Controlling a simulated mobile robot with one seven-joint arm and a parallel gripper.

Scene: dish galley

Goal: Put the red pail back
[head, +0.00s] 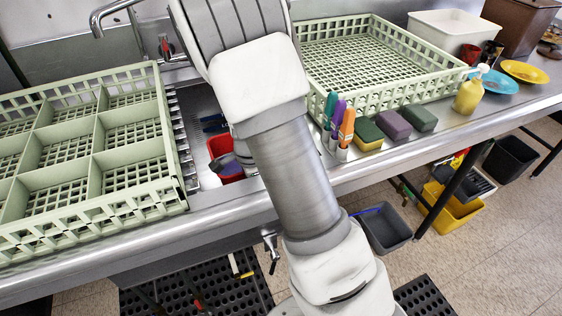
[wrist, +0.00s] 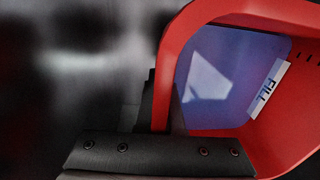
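The red pail (head: 218,145) sits low in the steel sink basin in the head view, partly hidden by my arm. In the wrist view the pail (wrist: 300,125) fills the right side, with bluish liquid inside and a white label reading "FILL" on its inner wall. My gripper (wrist: 162,110) has its dark fingers close together on either side of the pail's near wall, one inside and one outside, and looks shut on it. In the head view the fingertips are hard to make out.
A divided green rack (head: 100,190) is left of the sink and another green rack (head: 415,88) is to the right. Markers, sponges (head: 393,124) and a yellow soap bottle (head: 468,97) line the right counter. A grey bin (head: 385,230) and yellow mop bucket (head: 450,208) stand on the floor.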

